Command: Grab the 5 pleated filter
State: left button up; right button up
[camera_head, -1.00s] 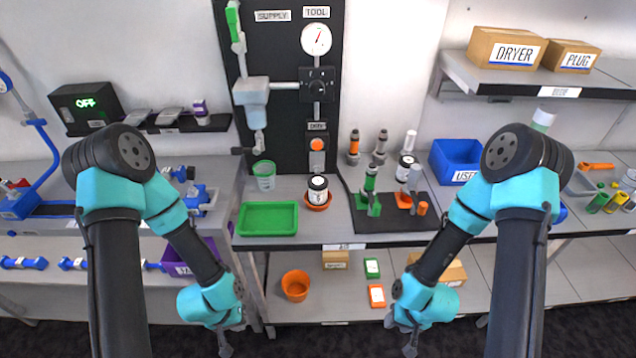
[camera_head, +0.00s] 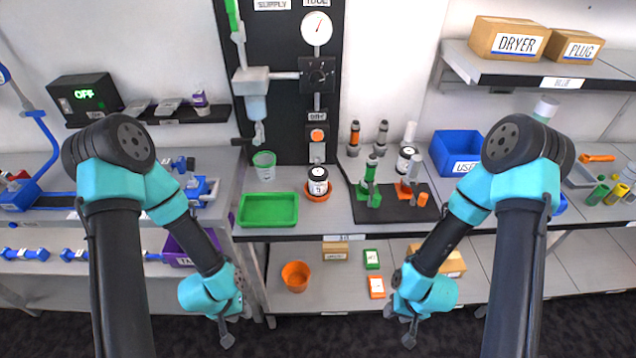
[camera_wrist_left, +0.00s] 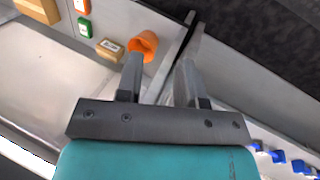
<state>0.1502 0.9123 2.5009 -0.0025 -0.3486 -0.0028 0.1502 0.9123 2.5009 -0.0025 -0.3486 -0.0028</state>
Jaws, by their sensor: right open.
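I cannot make out for sure which item is the 5 pleated filter. A white canister with a black top (camera_head: 317,182) stands in an orange dish on the middle bench; its label is too small to read surely. A similar white and black canister (camera_head: 406,160) stands farther right, among fittings at the back of a black mat. My left gripper (camera_head: 228,333) hangs low in front of the bench; its fingers are apart and empty in the left wrist view (camera_wrist_left: 160,80). My right gripper (camera_head: 405,330) is open and hangs low in front of the bench, away from both canisters.
A green tray (camera_head: 268,210) lies left of the orange dish. A blue bin (camera_head: 455,154) stands at the right back. The lower shelf holds an orange cup (camera_head: 295,276) and small boxes. The DRYER box (camera_head: 510,43) sits on the upper right shelf.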

pick_arm(q)
jog(key=o, duration=1.1)
